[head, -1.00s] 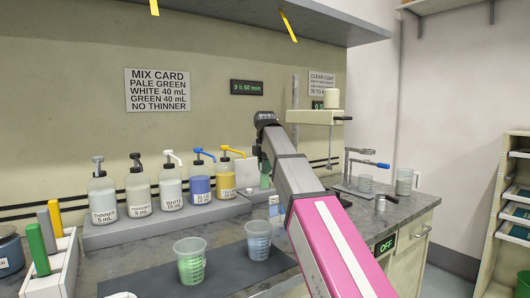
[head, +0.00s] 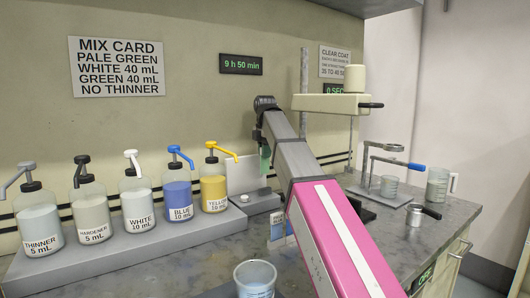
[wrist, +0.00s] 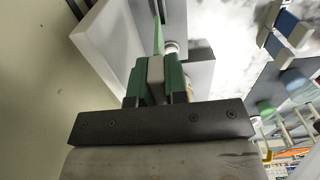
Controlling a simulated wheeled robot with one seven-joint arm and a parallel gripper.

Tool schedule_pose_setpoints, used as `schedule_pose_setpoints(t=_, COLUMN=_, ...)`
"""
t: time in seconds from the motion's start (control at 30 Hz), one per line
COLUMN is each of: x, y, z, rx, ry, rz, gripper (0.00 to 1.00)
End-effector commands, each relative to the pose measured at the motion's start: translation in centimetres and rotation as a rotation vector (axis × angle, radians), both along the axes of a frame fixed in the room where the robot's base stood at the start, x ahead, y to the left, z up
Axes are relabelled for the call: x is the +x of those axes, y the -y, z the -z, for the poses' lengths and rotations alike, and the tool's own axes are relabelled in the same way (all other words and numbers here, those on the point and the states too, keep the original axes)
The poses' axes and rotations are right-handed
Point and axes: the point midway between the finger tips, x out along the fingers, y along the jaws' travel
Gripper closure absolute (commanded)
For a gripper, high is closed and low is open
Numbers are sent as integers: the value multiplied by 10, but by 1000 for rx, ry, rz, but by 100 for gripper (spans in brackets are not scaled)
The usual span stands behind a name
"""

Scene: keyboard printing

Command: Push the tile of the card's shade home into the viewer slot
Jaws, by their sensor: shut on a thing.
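My gripper (head: 264,138) is shut on a pale green tile (head: 265,158), which hangs below it in the head view. In the wrist view the tile (wrist: 158,38) shows as a thin green strip beyond the fingers (wrist: 156,80). The mix card (head: 116,67) on the wall reads pale green. The viewer (head: 258,201) appears to be the grey block with a white upright panel (head: 239,174), just left of and below the tile. I cannot make out the slot, or whether the tile touches the viewer.
Several pump bottles (head: 140,203) stand on a grey ledge to the left. A cup (head: 255,280) stands at the front.

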Motion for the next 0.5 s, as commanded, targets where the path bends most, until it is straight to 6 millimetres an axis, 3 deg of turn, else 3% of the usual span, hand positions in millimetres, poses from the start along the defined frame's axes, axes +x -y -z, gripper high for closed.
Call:
schedule_pose_setpoints(t=0.27, x=0, y=0, z=3, rx=-1, ry=-1, rz=0, gripper=100)
schedule_pose_setpoints(t=0.5, x=0, y=1, z=20, rx=-2, ry=-6, rz=0, gripper=100)
